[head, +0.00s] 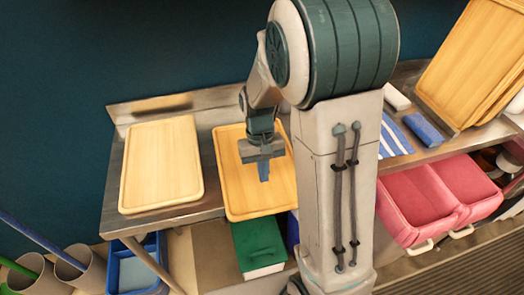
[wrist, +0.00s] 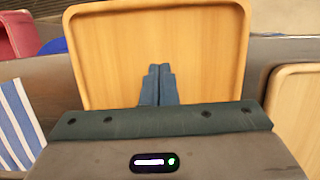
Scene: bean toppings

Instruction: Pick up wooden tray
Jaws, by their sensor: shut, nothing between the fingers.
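A wooden tray (head: 238,185) lies on the steel counter, partly behind my arm in the head view. A second wooden tray (head: 160,165) lies flat to its left. My gripper (head: 264,178) is shut and empty, fingers pointing down over the first tray. In the wrist view the closed fingertips (wrist: 160,70) appear against the face of the tray (wrist: 160,40). I cannot tell whether they touch it. The second tray (wrist: 297,110) shows at the right edge of the wrist view.
More wooden trays (head: 470,55) lean at the back right. Striped cloth (head: 395,137) and a blue cloth (head: 423,128) lie on the steel counter (head: 112,190). Red bins (head: 415,205), a green box (head: 257,243) and a blue bin (head: 138,272) are below. The wall is behind the counter.

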